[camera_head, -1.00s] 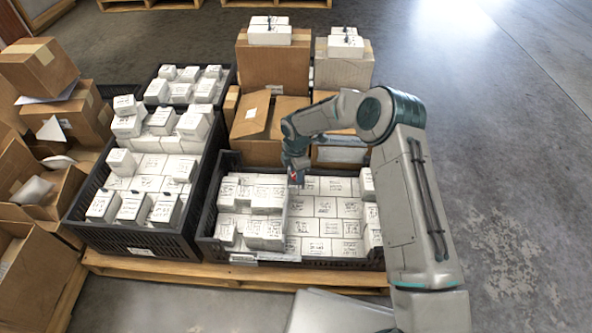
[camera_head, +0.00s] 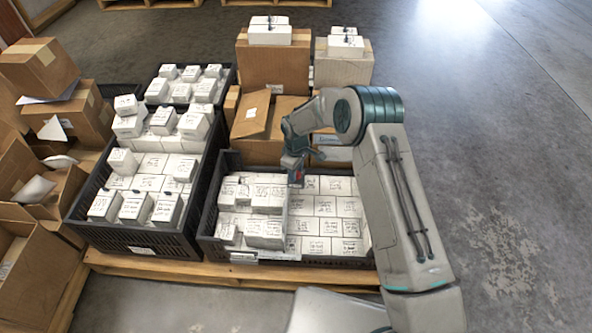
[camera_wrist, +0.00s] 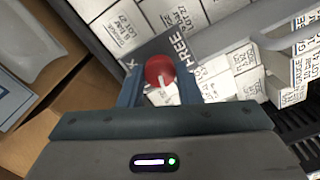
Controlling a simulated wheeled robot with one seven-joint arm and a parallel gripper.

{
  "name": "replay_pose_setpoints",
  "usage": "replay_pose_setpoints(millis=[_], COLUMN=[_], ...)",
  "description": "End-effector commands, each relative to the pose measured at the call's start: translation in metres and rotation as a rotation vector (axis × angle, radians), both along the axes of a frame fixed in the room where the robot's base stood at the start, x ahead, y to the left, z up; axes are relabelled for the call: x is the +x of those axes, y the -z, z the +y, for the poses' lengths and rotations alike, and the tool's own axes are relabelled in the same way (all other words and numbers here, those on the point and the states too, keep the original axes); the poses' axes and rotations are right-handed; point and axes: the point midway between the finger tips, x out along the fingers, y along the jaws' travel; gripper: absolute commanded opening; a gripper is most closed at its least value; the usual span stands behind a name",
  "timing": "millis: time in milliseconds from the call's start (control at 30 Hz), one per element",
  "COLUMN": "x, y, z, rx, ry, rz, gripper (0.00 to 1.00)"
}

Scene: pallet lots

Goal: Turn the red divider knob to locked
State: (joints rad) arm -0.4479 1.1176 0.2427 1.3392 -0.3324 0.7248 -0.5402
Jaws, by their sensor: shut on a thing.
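The red divider knob (camera_wrist: 159,70) is round, with a white pointer mark that points down in the wrist view. My gripper (camera_wrist: 161,78) is shut on it, with one finger on each side. In the head view a small red patch of the knob (camera_head: 296,178) shows at the tip of my gripper (camera_head: 295,172), above the black crate (camera_head: 207,214) of white boxes. My fingers hide part of the knob, and any locked mark is not readable.
A second black crate (camera_head: 130,238) of white boxes stands to the left. Cardboard boxes (camera_head: 272,65) stand behind, and open cartons (camera_head: 30,258) sit at far left. The crates rest on a wooden pallet (camera_head: 230,271). The floor (camera_head: 510,180) at right is clear.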

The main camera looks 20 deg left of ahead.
Motion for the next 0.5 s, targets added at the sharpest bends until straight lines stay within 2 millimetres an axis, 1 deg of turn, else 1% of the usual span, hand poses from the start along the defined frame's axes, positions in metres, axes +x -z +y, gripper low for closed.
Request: replay_pose_setpoints(millis=[200, 500], x=[0.0007, 0.0005], y=[-0.0011, -0.0011], z=[0.0011, 0.0012], rx=[0.001, 0.003], ry=[0.201, 0.442], rz=[-0.003, -0.002], gripper=[0.08, 0.08])
